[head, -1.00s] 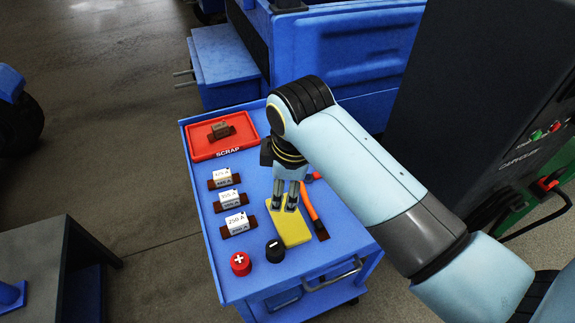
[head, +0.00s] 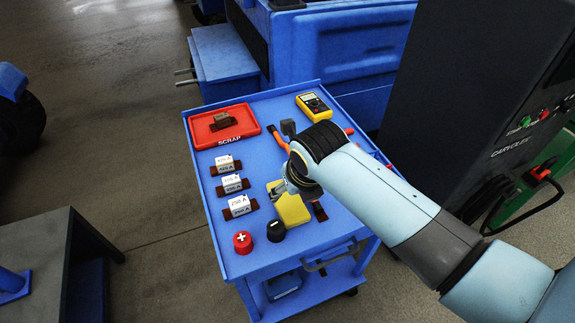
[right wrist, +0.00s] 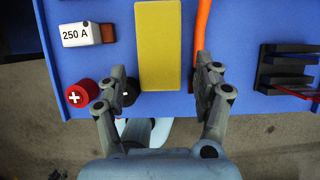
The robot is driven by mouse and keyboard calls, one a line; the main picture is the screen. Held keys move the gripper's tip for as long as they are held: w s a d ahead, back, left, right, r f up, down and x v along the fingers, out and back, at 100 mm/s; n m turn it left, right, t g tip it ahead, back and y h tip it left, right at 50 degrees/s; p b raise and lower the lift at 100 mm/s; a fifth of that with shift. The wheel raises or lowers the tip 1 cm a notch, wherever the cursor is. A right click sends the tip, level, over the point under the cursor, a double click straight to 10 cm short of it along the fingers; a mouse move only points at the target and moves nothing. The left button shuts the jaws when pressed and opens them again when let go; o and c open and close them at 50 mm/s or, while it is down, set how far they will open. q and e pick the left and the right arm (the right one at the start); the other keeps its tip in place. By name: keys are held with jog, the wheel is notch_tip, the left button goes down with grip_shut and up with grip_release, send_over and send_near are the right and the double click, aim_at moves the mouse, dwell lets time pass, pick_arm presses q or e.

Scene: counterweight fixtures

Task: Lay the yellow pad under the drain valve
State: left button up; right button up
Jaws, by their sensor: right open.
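The yellow pad (head: 293,211) lies flat on the blue cart top (head: 262,247), near its front edge. My right gripper (head: 277,187) is over the pad's far end in the head view, and my wrist hides part of the pad. In the right wrist view the pad (right wrist: 158,45) lies between the two spread fingers of the gripper (right wrist: 164,80), which is open and empty. I cannot tell the height of the fingers above the cart. No drain valve can be made out. My left gripper is not in view.
Beside the pad stand a red plus knob (head: 242,242), a black knob (head: 276,231) and several labelled white blocks (head: 237,206). Farther back are a red scrap tray (head: 244,136), a yellow meter (head: 314,105) and an orange-handled tool (head: 279,140). A dark cabinet (head: 455,90) stands right.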

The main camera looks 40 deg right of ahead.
aim_at(287, 199)
jog(key=shift+x, duration=1.05)
jog(key=x, duration=0.5)
jog(key=shift+s+a+f, duration=0.1)
jog(key=c, duration=0.7)
